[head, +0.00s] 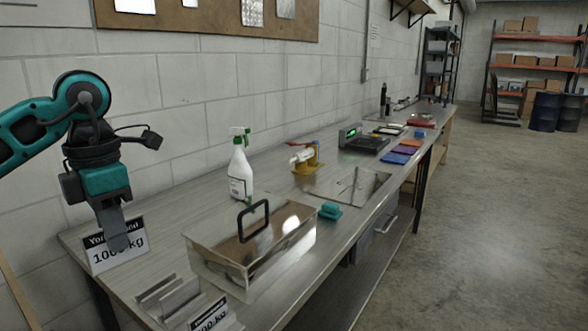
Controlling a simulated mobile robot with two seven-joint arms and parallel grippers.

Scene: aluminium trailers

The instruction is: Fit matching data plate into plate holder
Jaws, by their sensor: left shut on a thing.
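My left gripper (118,242) is shut on a white plate (103,257) with a black top band, at the left end of the bench. The plate is upright, and its text reads roughly "1000 kg", partly hidden by the fingers. I cannot tell whether its lower edge touches the bench. A slotted metal rack (160,294), which may be the plate holder, is at the near end of the bench, right of and below the gripper. A similar white plate (209,316) with "kg" lettering stands beside it, cut by the bottom edge. My right gripper is not in view.
A shiny metal box (222,268) with a black handle stands right of the rack. Behind it are a spray bottle (240,178) and a yellow tool stand (306,164). A teal block (330,211) lies near the front edge.

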